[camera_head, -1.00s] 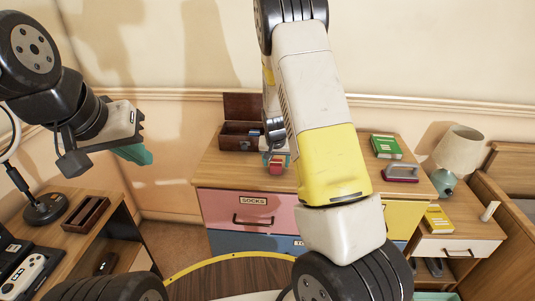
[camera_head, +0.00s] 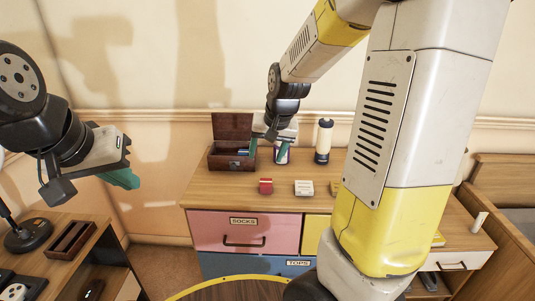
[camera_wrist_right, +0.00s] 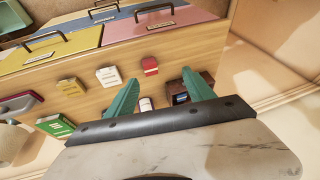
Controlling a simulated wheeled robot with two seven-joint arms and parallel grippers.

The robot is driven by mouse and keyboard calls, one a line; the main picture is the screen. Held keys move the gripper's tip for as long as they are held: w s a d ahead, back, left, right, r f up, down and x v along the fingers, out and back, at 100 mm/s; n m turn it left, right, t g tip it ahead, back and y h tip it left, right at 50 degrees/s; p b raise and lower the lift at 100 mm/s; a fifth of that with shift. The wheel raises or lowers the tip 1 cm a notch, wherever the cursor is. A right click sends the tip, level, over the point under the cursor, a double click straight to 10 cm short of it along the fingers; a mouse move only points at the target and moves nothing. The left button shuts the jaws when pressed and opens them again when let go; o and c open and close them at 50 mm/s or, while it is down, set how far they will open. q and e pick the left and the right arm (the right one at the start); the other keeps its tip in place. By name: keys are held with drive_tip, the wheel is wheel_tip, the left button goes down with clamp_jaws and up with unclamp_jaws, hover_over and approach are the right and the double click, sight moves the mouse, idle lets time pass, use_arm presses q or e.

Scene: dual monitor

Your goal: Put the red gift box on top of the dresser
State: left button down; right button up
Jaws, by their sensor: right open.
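The red gift box (camera_head: 265,186), small with a pale band, sits on the dresser (camera_head: 222,190) near its front edge, above the socks drawer. It also shows in the right wrist view (camera_wrist_right: 150,65), on the wooden top (camera_wrist_right: 205,52). My right gripper (camera_head: 268,150) is open, above and behind the red box, apart from it. Its teal fingers (camera_wrist_right: 160,78) hold nothing in the wrist view. My left gripper (camera_head: 120,179) hangs at the left, away from the dresser; whether its fingers are open or shut cannot be made out.
An open dark wooden box (camera_head: 232,156) stands at the back left of the dresser. A white box (camera_head: 303,188) is to the right of the red one. A bottle (camera_head: 323,141) stands behind. A green book (camera_wrist_right: 55,125) lies farther along. My right arm hides the dresser's right part.

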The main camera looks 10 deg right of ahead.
drive_tip(key=s+r+n, duration=0.1)
drive_tip(key=s+r, duration=0.2)
drive_tip(key=s, duration=0.3)
drive_tip(key=s+a+r+n+t, duration=0.1)
drive_tip(key=s+r, duration=0.2)
drive_tip(key=s, duration=0.4)
drive_tip(key=s+r+n+y, duration=0.1)
drive_tip(key=s+r, duration=0.3)
drive_tip(key=s, duration=0.2)
drive_tip(key=shift+s+a+t, duration=0.3)
